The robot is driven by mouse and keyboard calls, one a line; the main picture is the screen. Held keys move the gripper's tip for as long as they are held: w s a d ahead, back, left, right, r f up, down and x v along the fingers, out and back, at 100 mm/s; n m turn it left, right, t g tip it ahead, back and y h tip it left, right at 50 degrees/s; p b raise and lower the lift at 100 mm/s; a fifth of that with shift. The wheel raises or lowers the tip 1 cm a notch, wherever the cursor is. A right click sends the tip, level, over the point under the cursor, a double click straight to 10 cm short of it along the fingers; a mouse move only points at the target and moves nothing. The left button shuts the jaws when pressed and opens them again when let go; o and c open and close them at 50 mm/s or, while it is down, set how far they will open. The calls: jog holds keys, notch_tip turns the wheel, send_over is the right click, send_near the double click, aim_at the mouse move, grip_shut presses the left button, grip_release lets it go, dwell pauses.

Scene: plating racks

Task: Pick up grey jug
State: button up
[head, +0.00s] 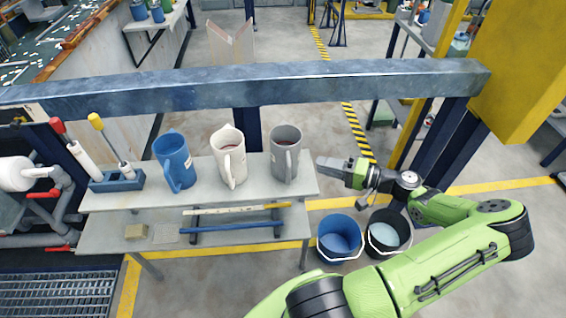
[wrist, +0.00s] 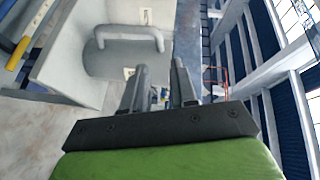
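The grey jug (head: 285,158) stands upright on the upper shelf, at the right end of a row of three jugs. Its handle faces the front in the head view. In the wrist view the grey jug (wrist: 115,62) is ahead and to the left of the fingers, with its handle toward the top. My gripper (head: 322,169) is just right of the jug, near the shelf's right end. In the wrist view my gripper (wrist: 158,75) has its two fingers apart, with no object seen between them. The jug appears outside the fingers.
A white jug (head: 228,157) and a blue jug (head: 175,162) stand left of the grey one on the shelf (head: 130,205). A blue beam (head: 270,85) crosses behind. Blue and black buckets (head: 340,237) (head: 387,234) stand on the floor at right.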

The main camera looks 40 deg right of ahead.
aim_at(287, 161)
jog(key=b+x, duration=0.1)
jog(key=x, duration=0.8)
jog(key=shift+f+b, duration=0.15)
jog(key=shift+b, duration=0.25)
grip_shut()
dwell(0.7)
